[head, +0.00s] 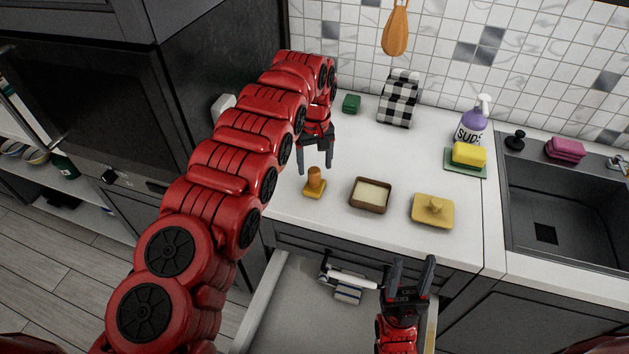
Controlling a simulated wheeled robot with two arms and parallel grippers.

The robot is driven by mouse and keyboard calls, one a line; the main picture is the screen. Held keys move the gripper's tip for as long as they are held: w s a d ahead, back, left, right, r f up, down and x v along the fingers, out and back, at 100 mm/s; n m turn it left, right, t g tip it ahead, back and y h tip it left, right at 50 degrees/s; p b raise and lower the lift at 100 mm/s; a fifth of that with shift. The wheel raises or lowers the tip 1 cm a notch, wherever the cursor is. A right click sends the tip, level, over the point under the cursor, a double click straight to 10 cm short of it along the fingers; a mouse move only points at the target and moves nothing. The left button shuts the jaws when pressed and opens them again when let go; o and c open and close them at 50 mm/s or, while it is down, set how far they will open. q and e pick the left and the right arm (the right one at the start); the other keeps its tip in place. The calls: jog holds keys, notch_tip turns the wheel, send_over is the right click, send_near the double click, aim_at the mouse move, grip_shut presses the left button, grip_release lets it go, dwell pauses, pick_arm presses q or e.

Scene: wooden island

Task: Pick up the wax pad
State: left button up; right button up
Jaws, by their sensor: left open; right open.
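Three small items stand along the front of the white counter. One is a stamp-like piece with an upright orange-brown handle on a yellow base (315,190). Beside it is a brown square dish (357,201) with a cream filling (371,194). To the right is a flat yellow pad with a knob on top (420,213). I cannot tell for sure which is the wax pad. My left gripper (315,169) is open and empty, pointing down just behind the orange-brown handle. My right gripper (413,262) is open and empty, low in front of the counter edge.
An open drawer (300,300) holding a white-handled tool (350,280) lies below the counter. Behind stand a green block (351,103), a checkered cloth (399,99), a purple soap bottle (472,123) and a yellow sponge (468,154). A dark sink (560,215) is at right.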

aim_at(315, 170)
pick_arm(q)
jog(key=shift+f+p, duration=0.3)
jog(key=shift+f, duration=0.05)
notch_tip(315, 170, down, 4)
jog(key=shift+f+p, duration=0.1)
jog(key=shift+p, duration=0.7)
jog(key=shift+f, duration=0.3)
jog(key=shift+c, duration=0.2)
grip_shut()
